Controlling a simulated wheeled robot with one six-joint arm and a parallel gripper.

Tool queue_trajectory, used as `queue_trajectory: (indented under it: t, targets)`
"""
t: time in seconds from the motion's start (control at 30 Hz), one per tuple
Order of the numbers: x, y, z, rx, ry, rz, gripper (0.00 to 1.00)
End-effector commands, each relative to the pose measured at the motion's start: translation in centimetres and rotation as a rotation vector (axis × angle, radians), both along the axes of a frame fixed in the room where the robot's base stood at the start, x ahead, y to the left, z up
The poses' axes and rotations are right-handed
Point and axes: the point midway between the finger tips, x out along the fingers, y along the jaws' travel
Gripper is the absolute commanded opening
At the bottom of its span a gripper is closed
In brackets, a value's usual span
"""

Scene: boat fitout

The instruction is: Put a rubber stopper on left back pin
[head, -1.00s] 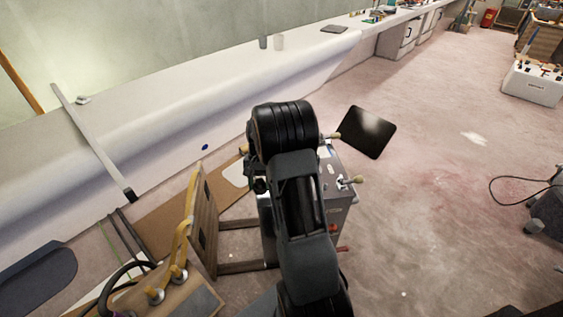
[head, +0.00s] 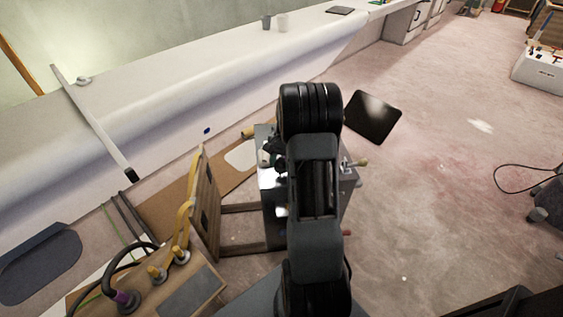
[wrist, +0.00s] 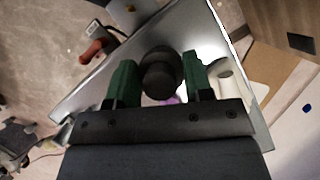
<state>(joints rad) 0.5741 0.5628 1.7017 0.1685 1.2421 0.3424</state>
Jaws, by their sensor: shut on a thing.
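In the wrist view, my gripper (wrist: 159,66) has its two green fingers on either side of a dark, round rubber stopper (wrist: 161,78), held over a bright metal surface. In the head view my arm covers most of the gripper and the stopper. The metal box (head: 267,203) stands beneath my arm. A small purple patch (wrist: 170,100) shows just below the stopper in the wrist view, partly hidden by the gripper body. A pale rounded piece (wrist: 228,69) lies just right of the right finger. I cannot tell which part is the left back pin.
A wooden stand with yellow pipes (head: 205,205) is left of the box. A lever with a pale knob (head: 361,163) sticks out at the box's right, and a red handle (wrist: 92,50) shows in the wrist view. A black panel (head: 372,117) lies beyond.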

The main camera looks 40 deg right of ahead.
Motion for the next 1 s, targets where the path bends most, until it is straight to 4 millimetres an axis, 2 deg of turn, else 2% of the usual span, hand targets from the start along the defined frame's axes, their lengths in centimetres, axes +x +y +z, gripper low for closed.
queue_trajectory:
  t: [0.03, 0.07, 0.17, 1.0]
  targets:
    - [-0.01, 0.01, -1.13, 0.000, 0.000, 0.000, 0.24]
    - [-0.01, 0.02, -1.41, -0.001, -0.001, 0.000, 0.24]
    - [0.00, 0.02, -0.69, -0.001, -0.001, 0.000, 0.24]
    - [-0.08, 0.09, -0.85, 0.000, 0.000, 0.000, 0.24]
